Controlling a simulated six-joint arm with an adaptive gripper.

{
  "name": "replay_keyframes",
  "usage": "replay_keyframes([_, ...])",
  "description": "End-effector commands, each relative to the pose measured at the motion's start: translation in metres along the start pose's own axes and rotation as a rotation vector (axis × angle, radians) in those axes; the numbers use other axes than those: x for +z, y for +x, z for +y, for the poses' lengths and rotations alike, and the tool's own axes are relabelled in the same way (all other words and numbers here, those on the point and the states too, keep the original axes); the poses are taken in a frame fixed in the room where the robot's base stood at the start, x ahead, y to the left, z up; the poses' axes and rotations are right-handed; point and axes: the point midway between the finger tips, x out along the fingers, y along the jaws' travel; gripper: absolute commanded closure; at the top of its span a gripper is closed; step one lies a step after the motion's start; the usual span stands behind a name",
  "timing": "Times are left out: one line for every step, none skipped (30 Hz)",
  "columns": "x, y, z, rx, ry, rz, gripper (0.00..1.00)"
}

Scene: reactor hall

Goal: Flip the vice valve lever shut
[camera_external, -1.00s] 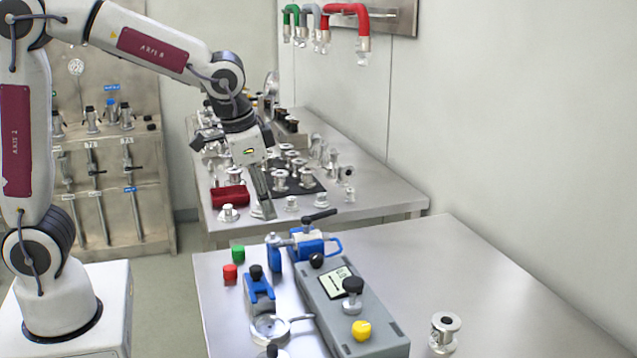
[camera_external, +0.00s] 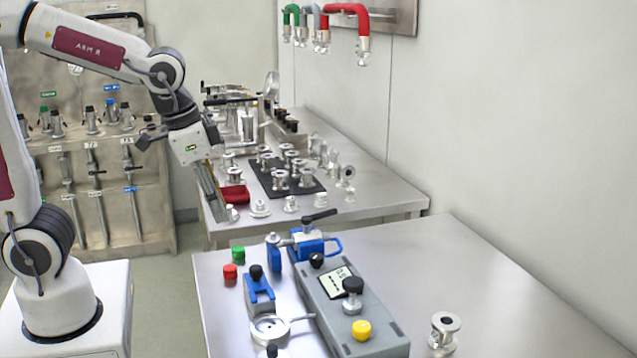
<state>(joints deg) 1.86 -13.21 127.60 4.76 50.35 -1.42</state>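A blue and silver clamp-like fitting (camera_external: 308,244), which looks like the vice valve, stands at the back of the near table. A black lever (camera_external: 319,215) sits on top of it, lying roughly level and pointing right, slightly up. Whether the valve is open or shut cannot be told. My gripper (camera_external: 225,216) hangs to the left of the fitting, its long fingers slanting down to the right. It is apart from the lever, and nothing is visibly held. The fingers show side-on, so their gap is hidden.
A grey box (camera_external: 352,308) with a display, black knobs and a yellow button stands in front of the fitting. A blue holder (camera_external: 258,287), green cap (camera_external: 238,254) and red cap (camera_external: 230,272) lie left. A metal spool (camera_external: 444,333) stands right; the table's right side is mostly clear.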

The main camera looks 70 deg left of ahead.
Motion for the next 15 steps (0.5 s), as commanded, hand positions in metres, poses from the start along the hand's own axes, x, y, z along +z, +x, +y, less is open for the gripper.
replay_keyframes([0.004,-0.002,0.000,0.002,-0.002,0.004,0.73])
replay_keyframes([0.006,-0.003,0.001,0.004,-0.003,0.005,0.73])
replay_keyframes([0.010,-0.004,0.001,0.006,-0.004,0.006,0.73])
replay_keyframes([0.012,-0.005,0.001,0.007,-0.005,0.008,0.73])
replay_keyframes([0.015,-0.006,0.002,0.009,-0.006,0.010,0.73])
replay_keyframes([0.018,-0.007,0.002,0.011,-0.008,0.011,0.73])
replay_keyframes([0.020,-0.008,0.002,0.012,-0.009,0.013,0.73])
replay_keyframes([0.022,-0.009,0.003,0.014,-0.010,0.014,0.73])
replay_keyframes([0.025,-0.010,0.003,0.016,-0.011,0.016,0.73])
replay_keyframes([0.028,-0.011,0.003,0.017,-0.012,0.018,0.73])
replay_keyframes([0.030,-0.012,0.004,0.018,-0.013,0.021,0.73])
replay_keyframes([0.033,-0.013,0.004,0.020,-0.014,0.023,0.73])
replay_keyframes([0.035,-0.013,0.004,0.021,-0.015,0.024,0.73])
replay_keyframes([0.037,-0.014,0.004,0.022,-0.016,0.026,0.73])
replay_keyframes([0.040,-0.015,0.005,0.024,-0.017,0.029,0.73])
